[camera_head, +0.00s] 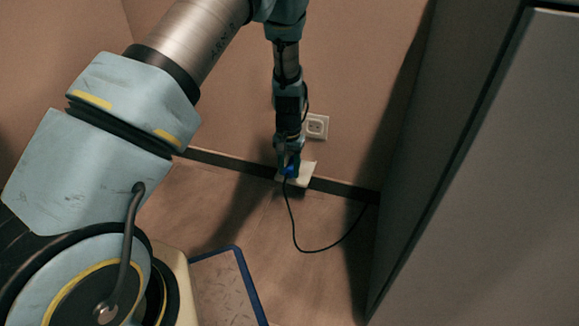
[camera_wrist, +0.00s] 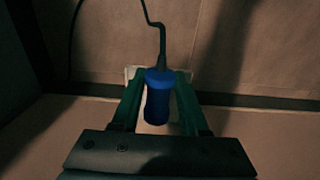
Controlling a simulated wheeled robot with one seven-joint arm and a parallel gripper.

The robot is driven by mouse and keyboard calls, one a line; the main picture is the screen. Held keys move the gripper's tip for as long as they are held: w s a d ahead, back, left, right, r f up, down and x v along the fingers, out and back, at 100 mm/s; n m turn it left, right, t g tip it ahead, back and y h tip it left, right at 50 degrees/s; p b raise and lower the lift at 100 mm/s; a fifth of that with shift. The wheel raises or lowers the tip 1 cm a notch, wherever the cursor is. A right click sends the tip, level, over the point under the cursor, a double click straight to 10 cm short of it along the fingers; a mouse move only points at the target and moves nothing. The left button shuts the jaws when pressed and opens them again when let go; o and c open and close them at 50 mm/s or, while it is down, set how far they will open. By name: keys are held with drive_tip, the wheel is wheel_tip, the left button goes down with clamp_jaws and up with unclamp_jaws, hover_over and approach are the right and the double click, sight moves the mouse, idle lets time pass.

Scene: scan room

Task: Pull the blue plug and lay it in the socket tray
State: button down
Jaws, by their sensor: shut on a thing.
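The blue plug (camera_head: 290,171) is held between the fingers of my gripper (camera_head: 288,166), low down near the foot of the wall. In the wrist view the plug (camera_wrist: 157,100) lies between the two green fingers of my gripper (camera_wrist: 158,84), with its dark cable leading away from its far end. A small pale tray (camera_head: 307,173) is just behind and below the plug; its edge also shows past the fingers in the wrist view (camera_wrist: 131,72). The plug overlaps it in both views, and I cannot tell whether they touch. The plug's prongs are hidden.
A white wall socket (camera_head: 317,126) with an uncovered face is right of my gripper. The black cable (camera_head: 300,248) loops over the floor to the right. A large grey cabinet (camera_head: 480,160) stands at right. A blue-edged mat or panel (camera_head: 246,283) lies on the floor at the bottom.

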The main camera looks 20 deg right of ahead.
drive_tip(key=shift+w+d+f+b, duration=0.35)
drive_tip(key=shift+w+d+b, duration=0.25)
drive_tip(key=shift+w+d, duration=0.1)
drive_tip(key=shift+w+d+f+b, duration=0.3)
drive_tip(key=shift+w+d+b, duration=0.3)
drive_tip(key=shift+w, duration=0.1)
drive_tip(key=shift+f, duration=0.95)
drive_tip(key=shift+c, duration=1.7)
unclamp_jaws()
